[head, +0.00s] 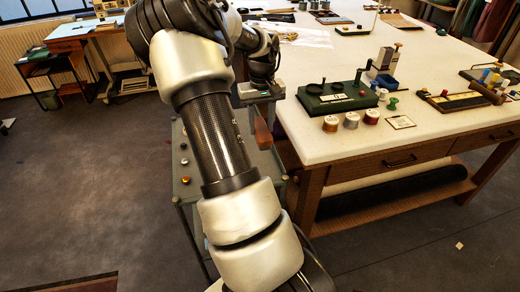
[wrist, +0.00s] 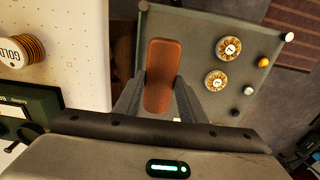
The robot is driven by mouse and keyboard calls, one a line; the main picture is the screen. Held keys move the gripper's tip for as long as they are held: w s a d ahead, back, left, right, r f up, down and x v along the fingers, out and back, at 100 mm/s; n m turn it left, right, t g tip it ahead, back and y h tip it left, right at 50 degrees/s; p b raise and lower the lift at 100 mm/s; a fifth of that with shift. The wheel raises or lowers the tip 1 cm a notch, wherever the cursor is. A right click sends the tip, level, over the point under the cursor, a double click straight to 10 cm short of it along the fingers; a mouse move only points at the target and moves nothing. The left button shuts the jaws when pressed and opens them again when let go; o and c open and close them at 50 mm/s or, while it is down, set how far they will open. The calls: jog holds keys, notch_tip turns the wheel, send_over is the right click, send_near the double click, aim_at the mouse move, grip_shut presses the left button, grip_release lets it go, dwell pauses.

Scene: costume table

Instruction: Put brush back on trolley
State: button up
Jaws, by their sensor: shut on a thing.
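The brush (wrist: 160,75) is a brown, rounded wooden piece held between the fingers of my gripper (wrist: 158,100) in the wrist view. In the head view the brush (head: 263,134) hangs below my gripper (head: 260,108), beside the table's left corner. The trolley (wrist: 207,45) has a grey-green top, which lies under and around the brush in the wrist view. In the head view the trolley top (head: 190,192) is partly hidden by my arm. I cannot tell whether the brush touches the top.
Two spools (wrist: 215,80), a gold ball (wrist: 263,62) and small knobs stand on the trolley's right part. The white costume table (head: 300,140) adjoins the trolley, with a green box (head: 338,100) and thread spools (head: 351,120) near its edge. A gold thread spool (wrist: 22,50) is at the left.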

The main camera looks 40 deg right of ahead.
jog(key=shift+w+d, duration=0.15)
jog(key=shift+d, duration=0.05)
notch_tip(320, 180, down, 10)
jog(key=shift+r+b, duration=0.1)
jog(key=shift+b, duration=0.3)
jog(key=shift+c, duration=0.3)
jog(key=o, duration=1.1)
